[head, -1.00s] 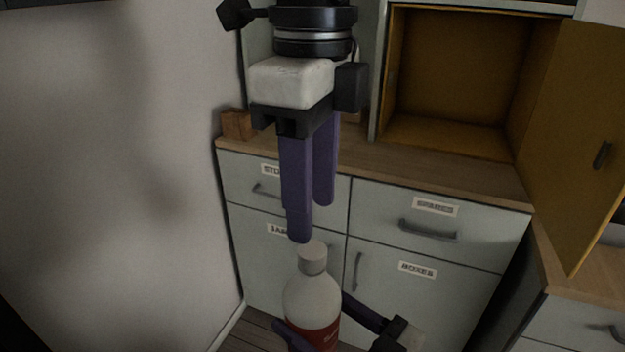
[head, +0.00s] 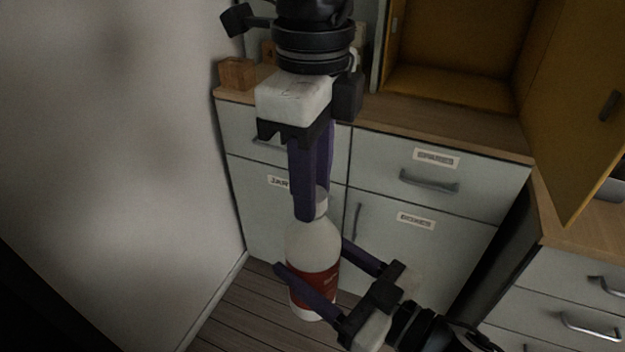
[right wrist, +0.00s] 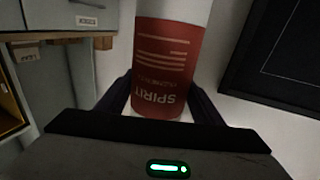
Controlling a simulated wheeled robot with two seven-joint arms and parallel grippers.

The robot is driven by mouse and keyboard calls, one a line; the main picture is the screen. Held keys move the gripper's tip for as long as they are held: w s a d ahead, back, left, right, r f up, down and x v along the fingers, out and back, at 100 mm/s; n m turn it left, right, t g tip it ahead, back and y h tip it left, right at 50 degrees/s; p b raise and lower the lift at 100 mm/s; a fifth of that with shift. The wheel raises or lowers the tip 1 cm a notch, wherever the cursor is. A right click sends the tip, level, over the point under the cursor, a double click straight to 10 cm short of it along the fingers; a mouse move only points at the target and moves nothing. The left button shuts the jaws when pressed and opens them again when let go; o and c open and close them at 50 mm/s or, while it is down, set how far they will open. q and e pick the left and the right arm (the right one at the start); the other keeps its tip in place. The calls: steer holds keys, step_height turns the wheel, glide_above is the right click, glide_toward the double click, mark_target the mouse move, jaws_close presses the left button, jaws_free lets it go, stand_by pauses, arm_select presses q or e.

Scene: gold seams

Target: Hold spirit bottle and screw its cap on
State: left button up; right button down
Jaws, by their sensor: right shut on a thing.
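The spirit bottle (head: 313,245), whitish with a red label, stands upright between the fingers of my right gripper (head: 312,258), which is shut on its body. In the right wrist view the bottle's red label (right wrist: 167,62) shows upside down between both dark fingers. The pale cap (head: 321,201) sits at the top of the bottle, partly hidden by a finger. My left gripper (head: 314,205) points down from above, with its purple fingertips at the cap, one in front and one behind. Whether they press on the cap, and how the cap sits on the neck, I cannot tell.
A grey cabinet with labelled drawers and doors (head: 431,181) stands behind the bottle. Its wooden top (head: 445,127) carries a small brown block (head: 237,74) and an open yellow-brown compartment (head: 455,85). A bare wall (head: 110,150) is on the left. Wooden floor (head: 245,315) shows below.

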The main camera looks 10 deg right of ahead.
arm_select(q)
jaws_close()
